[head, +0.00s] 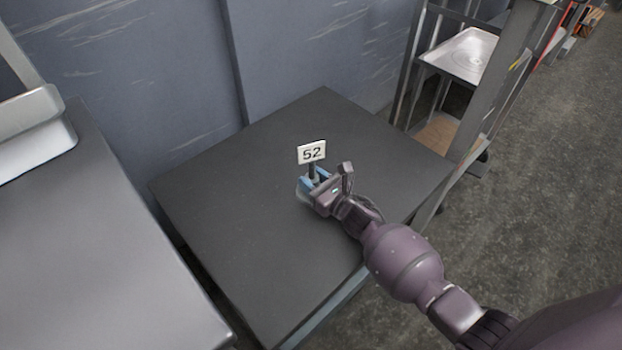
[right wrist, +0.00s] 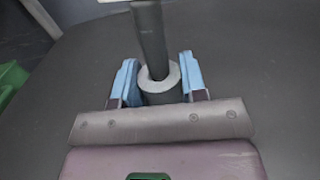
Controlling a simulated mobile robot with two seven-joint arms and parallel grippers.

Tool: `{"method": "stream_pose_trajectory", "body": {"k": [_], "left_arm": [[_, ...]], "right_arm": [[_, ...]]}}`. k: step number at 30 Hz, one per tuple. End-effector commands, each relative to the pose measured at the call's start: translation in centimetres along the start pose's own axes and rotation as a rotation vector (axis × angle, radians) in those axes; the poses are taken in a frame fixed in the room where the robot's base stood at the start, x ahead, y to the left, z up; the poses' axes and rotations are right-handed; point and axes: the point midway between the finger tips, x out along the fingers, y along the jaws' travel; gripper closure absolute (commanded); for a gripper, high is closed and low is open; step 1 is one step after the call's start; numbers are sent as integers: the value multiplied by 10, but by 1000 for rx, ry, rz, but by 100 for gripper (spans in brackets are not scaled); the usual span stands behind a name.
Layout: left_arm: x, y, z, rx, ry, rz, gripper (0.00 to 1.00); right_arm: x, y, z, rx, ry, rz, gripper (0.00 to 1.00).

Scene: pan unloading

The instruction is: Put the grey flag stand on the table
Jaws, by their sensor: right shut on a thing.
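The grey flag stand has a dark post, a grey collar and a white plate marked "52" (head: 311,152). It is upright over the dark table (head: 240,230), around the table's middle. My right gripper (head: 311,184) is shut on the stand low down. In the right wrist view, the blue fingertips (right wrist: 159,80) sit on both sides of the stand's grey collar (right wrist: 160,82), and the post rises from it. The gripper partly hides the base, so I cannot tell whether it touches the tabletop. My left gripper is not in view.
The tabletop around the stand is clear. A second grey surface (head: 90,260) stands at the left with a pale metal object (head: 35,130) on it. A shelf rack (head: 465,55) stands at the back right. A blue-grey wall (head: 130,80) is behind the table.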

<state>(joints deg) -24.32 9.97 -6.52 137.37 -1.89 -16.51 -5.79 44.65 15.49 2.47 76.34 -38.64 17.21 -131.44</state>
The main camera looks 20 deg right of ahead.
Motion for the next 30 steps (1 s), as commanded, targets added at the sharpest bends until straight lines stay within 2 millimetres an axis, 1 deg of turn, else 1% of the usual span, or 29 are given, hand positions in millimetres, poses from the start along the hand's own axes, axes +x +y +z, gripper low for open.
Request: {"method": "stream_pose_trajectory", "body": {"k": [1,5,10,11,15,16,24,28,30], "left_arm": [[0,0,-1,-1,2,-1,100],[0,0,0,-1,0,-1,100],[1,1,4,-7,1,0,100],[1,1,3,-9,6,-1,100],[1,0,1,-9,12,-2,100],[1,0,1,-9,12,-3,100],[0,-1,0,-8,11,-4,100],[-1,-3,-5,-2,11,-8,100],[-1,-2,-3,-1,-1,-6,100]], "right_arm": [[1,0,3,-1,-4,0,89],[1,0,3,-1,-4,0,89],[0,0,-4,0,-1,0,89],[0,0,-4,-1,0,0,60],[1,0,-2,-1,-2,0,38],[1,0,-2,-1,-2,0,36],[1,0,-1,-1,-2,0,36],[2,-1,7,-3,-6,0,36],[-8,-1,4,-2,-2,-1,36]]}}
